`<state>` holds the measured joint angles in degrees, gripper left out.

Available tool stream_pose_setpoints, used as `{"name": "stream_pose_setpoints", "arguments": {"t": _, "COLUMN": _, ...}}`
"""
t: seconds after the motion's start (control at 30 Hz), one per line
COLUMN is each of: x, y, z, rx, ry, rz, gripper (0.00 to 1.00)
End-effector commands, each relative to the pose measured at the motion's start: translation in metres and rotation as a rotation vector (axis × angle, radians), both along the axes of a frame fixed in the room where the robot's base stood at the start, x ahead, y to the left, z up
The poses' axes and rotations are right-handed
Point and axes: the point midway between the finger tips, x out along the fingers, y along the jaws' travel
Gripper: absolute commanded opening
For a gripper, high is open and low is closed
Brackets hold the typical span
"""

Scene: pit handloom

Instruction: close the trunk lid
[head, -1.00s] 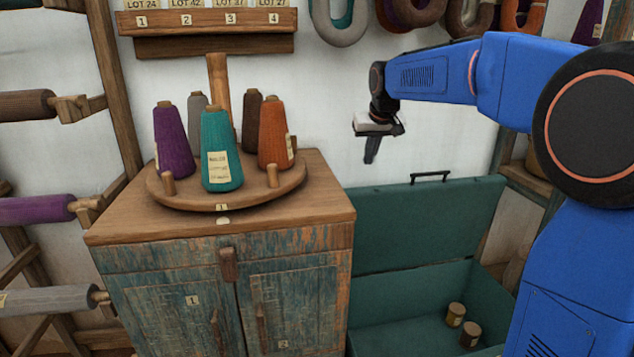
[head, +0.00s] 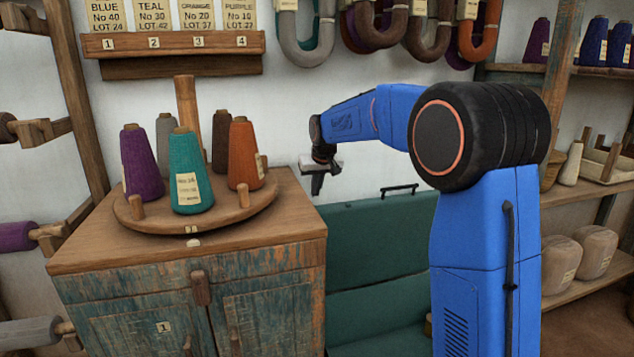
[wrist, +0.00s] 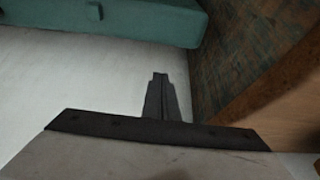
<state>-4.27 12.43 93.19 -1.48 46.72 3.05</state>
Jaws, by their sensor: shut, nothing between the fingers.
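The teal trunk stands on the floor to the right of the cabinet in the head view, with its lid (head: 372,243) raised upright against the white wall. A dark handle (head: 399,190) sits on the lid's top edge. My arm hides the trunk's right part, and the picture's lower edge cuts off its front. My gripper (head: 317,186) is shut and empty, pointing down above and left of the lid, near the cabinet's back right corner. In the wrist view the shut fingers (wrist: 160,80) show, with a teal part of the trunk (wrist: 140,20) at the top, apart from them.
A worn wooden cabinet (head: 130,305) stands left of the trunk, carrying a round turntable (head: 150,222) with several yarn cones. Wool hanks hang on the wall above my gripper. Shelves with spools and wrapped bundles (head: 597,252) stand at the right.

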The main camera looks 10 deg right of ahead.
Motion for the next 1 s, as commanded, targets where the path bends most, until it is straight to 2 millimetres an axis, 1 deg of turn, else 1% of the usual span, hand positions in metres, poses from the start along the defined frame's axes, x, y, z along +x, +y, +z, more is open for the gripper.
{"name": "stream_pose_setpoints", "arguments": {"t": 0.03, "x": 0.003, "y": 0.000, "z": -0.007, "rx": 0.000, "ry": 0.002, "rz": 0.000, "gripper": 0.00}}
{"name": "stream_pose_setpoints", "arguments": {"t": 0.2, "x": -0.018, "y": -0.001, "z": -0.007, "rx": 0.000, "ry": -0.001, "rz": 0.000, "gripper": 0.00}}
{"name": "stream_pose_setpoints", "arguments": {"t": 0.4, "x": -0.034, "y": -0.001, "z": -0.010, "rx": 0.000, "ry": 0.000, "rz": 0.000, "gripper": 0.00}}
{"name": "stream_pose_setpoints", "arguments": {"t": 1.0, "x": -0.041, "y": -0.002, "z": -0.010, "rx": 0.000, "ry": -0.007, "rz": 0.000, "gripper": 0.00}}
